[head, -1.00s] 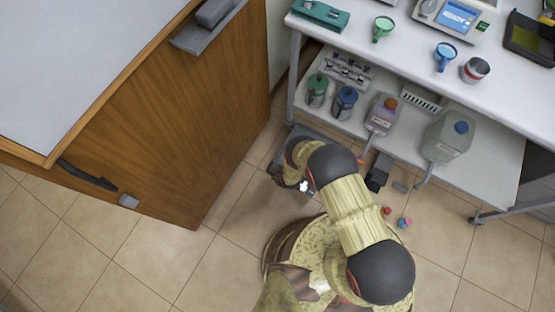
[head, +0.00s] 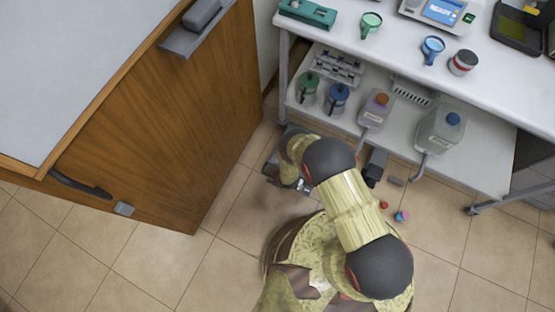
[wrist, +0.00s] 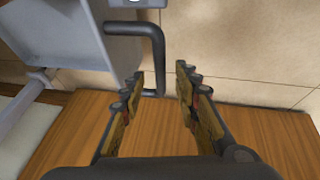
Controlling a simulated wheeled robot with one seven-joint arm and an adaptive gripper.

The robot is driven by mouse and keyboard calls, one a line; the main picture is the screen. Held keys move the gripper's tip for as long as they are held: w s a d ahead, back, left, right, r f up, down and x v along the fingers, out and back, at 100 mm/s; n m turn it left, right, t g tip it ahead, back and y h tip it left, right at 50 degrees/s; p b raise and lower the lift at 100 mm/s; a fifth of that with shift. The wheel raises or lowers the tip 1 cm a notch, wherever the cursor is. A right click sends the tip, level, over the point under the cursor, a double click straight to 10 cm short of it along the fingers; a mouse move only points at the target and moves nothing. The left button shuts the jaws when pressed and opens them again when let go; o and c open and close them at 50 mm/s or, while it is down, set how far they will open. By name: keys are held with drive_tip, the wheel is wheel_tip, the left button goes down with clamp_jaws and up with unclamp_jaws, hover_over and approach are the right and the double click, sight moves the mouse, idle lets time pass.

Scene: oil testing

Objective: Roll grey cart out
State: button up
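The grey cart (wrist: 65,30) shows in the wrist view at upper left as a light grey body with a dark bent handle bar (wrist: 158,45). In the head view my gripper is mostly hidden under my wrist.
A wooden cabinet (head: 180,120) with a dark handle (head: 80,184) stands at left. Small coloured pieces (head: 401,216) lie on the floor. Tiled floor is clear at lower left.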

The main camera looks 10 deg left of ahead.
drive_tip(key=v, duration=0.9)
drive_tip(key=shift+r, duration=0.2)
drive_tip(key=shift+s+d, duration=0.1)
